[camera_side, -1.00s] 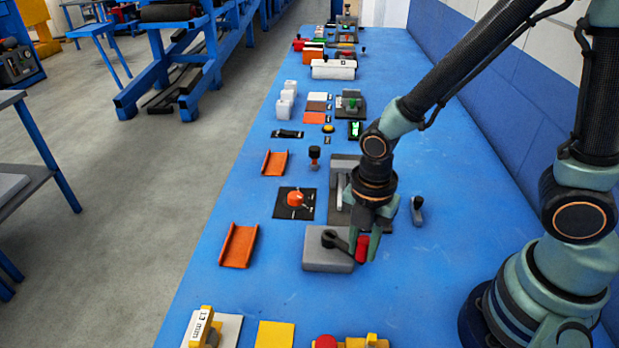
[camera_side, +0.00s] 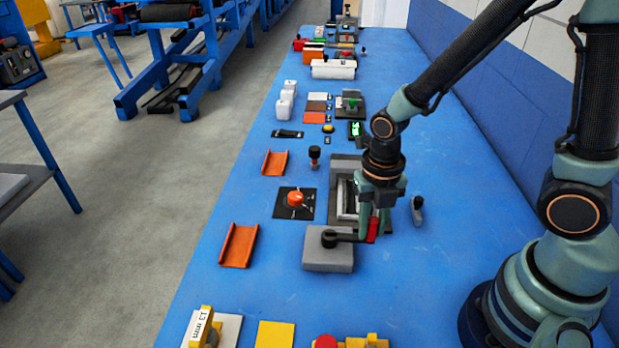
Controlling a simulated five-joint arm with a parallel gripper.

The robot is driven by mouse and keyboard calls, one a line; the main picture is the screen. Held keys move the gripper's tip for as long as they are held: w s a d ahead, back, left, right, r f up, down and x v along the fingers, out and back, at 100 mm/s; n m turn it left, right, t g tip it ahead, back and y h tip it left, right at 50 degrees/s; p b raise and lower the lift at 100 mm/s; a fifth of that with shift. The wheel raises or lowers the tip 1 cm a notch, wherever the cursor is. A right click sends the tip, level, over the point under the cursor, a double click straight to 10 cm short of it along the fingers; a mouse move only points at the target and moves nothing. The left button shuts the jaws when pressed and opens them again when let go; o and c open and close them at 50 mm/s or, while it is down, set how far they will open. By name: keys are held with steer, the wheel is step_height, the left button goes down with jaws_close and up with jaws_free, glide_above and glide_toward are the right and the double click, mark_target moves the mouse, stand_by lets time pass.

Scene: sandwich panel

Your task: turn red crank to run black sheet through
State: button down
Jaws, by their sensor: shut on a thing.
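The red crank handle (camera_side: 372,231) stands at the end of a black crank arm (camera_side: 345,237), which pivots on a grey box (camera_side: 325,259). The crank arm points to the right. My gripper (camera_side: 372,225) is shut on the red handle, with its fingers hiding part of it. A grey machine with a dark opening (camera_side: 347,199) stands just behind the crank box, partly hidden by my gripper. I cannot tell for certain which dark piece is the black sheet.
An orange knob on a black plate (camera_side: 296,201) lies to the left. Orange channels (camera_side: 238,246) lie near the left table edge. A small grey lever (camera_side: 417,210) stands to the right. Yellow pieces (camera_side: 274,334) are at the front.

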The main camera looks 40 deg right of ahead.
steer(key=shift+w+d, duration=0.15)
stand_by(0.3)
steer(key=c, duration=0.7)
jaws_free()
steer(key=shift+o, duration=0.2)
step_height(320, 180, up, 12)
steer(key=shift+r, duration=0.1)
steer(key=d+r+m+t, duration=0.2)
steer(key=r+m, duration=0.1)
steer(key=m, duration=1.2)
steer(key=d+r+m+t, duration=0.3)
steer(key=r+m, duration=0.1)
steer(key=m, duration=1)
steer(key=shift+m+t, duration=0.3)
steer(key=shift+m, duration=0.1)
